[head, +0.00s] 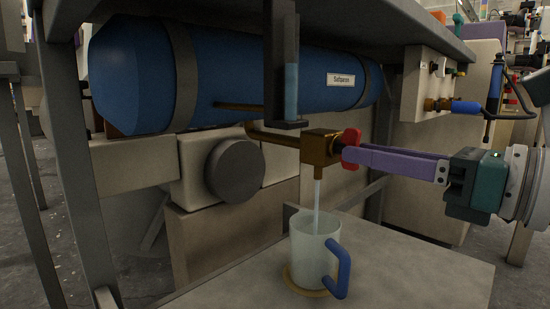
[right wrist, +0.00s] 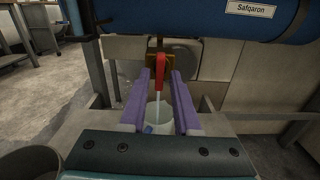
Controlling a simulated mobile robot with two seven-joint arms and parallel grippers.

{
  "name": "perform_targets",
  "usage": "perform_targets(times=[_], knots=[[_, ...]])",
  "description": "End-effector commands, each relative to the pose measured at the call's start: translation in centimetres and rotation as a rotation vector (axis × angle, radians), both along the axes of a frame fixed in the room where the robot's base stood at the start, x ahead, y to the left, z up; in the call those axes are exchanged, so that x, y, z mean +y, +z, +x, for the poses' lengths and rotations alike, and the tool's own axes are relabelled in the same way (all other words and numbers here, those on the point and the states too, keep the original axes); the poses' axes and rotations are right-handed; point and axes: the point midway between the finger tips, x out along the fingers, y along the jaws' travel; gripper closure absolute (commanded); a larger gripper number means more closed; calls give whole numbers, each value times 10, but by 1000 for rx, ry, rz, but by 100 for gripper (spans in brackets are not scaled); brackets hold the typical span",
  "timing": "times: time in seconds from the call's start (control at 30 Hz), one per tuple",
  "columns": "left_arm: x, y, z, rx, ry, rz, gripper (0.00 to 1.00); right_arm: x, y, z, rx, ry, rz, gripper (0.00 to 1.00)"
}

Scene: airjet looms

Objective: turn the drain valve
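The drain valve is a brass block (head: 320,147) under the blue tank (head: 235,75), with a red handle (head: 351,141) on its right side. A pale stream runs from its spout into a clear mug with a blue handle (head: 313,250). My right gripper (head: 345,153) has its purple fingertips at the red handle. In the right wrist view the red handle (right wrist: 160,68) stands upright between the two fingertips (right wrist: 160,76), with a gap on each side. The mug (right wrist: 158,118) is partly hidden behind the fingers there. My left gripper is not in view.
The mug stands on a round yellowish ring (head: 296,285) on a grey slab (head: 420,272). A clear level gauge (head: 291,92) hangs just above the valve. A panel with knobs and a blue-handled valve (head: 465,107) is at the right. Dark frame legs stand at the left.

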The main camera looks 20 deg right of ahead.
Motion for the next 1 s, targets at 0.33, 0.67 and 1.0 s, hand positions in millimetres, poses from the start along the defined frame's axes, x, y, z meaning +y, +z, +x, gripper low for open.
perform_targets(times=[0.33,0.67,1.0], knots=[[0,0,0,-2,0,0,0,0,0,0,1,0,5,56],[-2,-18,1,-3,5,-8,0,-11,-4,-29,4,1,4,56],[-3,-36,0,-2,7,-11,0,-23,-1,-55,2,0,7,56]])
